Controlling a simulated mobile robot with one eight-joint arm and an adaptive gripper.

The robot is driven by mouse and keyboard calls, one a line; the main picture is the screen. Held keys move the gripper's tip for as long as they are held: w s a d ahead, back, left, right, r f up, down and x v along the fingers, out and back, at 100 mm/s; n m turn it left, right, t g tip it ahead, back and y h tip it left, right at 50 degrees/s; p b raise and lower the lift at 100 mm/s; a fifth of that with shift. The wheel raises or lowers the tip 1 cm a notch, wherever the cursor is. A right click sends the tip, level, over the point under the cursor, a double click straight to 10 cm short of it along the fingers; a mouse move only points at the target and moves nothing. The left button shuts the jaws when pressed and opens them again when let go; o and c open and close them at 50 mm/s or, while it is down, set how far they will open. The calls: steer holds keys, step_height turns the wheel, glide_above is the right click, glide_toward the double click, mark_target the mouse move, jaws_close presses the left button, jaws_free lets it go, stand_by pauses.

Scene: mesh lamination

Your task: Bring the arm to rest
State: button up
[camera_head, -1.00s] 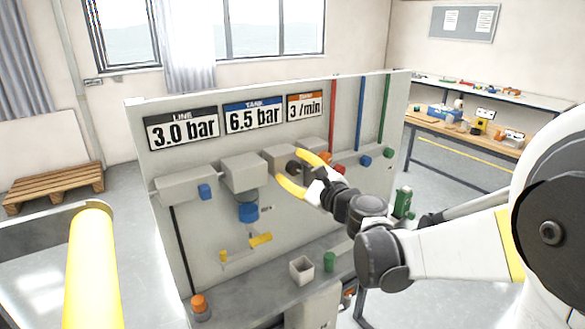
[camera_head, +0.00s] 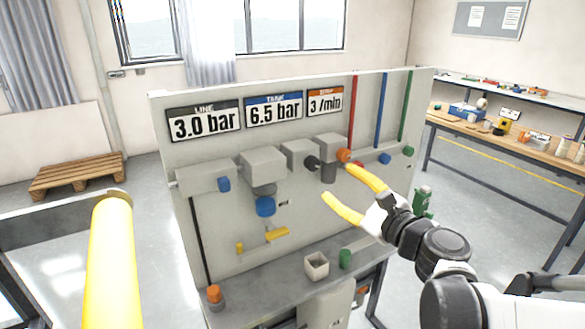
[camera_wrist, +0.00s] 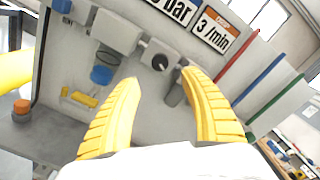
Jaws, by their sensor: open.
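My gripper (camera_head: 346,190) has two yellow fingers, spread apart with nothing between them. It is in front of the right part of the grey panel (camera_head: 215,155), below and right of the block with the black knob (camera_head: 312,163). In the wrist view my gripper (camera_wrist: 165,95) is open too, its fingers pointing at the panel. The black knob (camera_wrist: 160,62) shows beyond the gap between the fingertips. My white and dark arm reaches in from the lower right.
The panel carries a blue cup-shaped part (camera_head: 265,206), yellow handle (camera_head: 277,234) and orange knob (camera_head: 344,155). Its ledge holds a white box (camera_head: 316,266) and green cylinder (camera_head: 345,258).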

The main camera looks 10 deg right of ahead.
steer(key=s+a+f+n+g, duration=0.7)
steer(key=s+a+f+n, duration=0.2)
steer(key=n, duration=0.5)
steer(key=s+d+f+n+g+h, duration=0.1)
steer(key=s+d+f+n+h, duration=0.1)
steer(key=s+n, duration=0.3)
steer(key=s+d+f+n+g+h, duration=0.2)
steer(key=s+d+f+n+h, duration=0.1)
steer(key=s+n, duration=0.2)
steer(key=shift+d+h+b, duration=0.2)
steer(key=shift+h+b, duration=0.1)
steer(key=shift+b, duration=0.15)
steer(key=shift+w, duration=0.1)
stand_by(3.0)
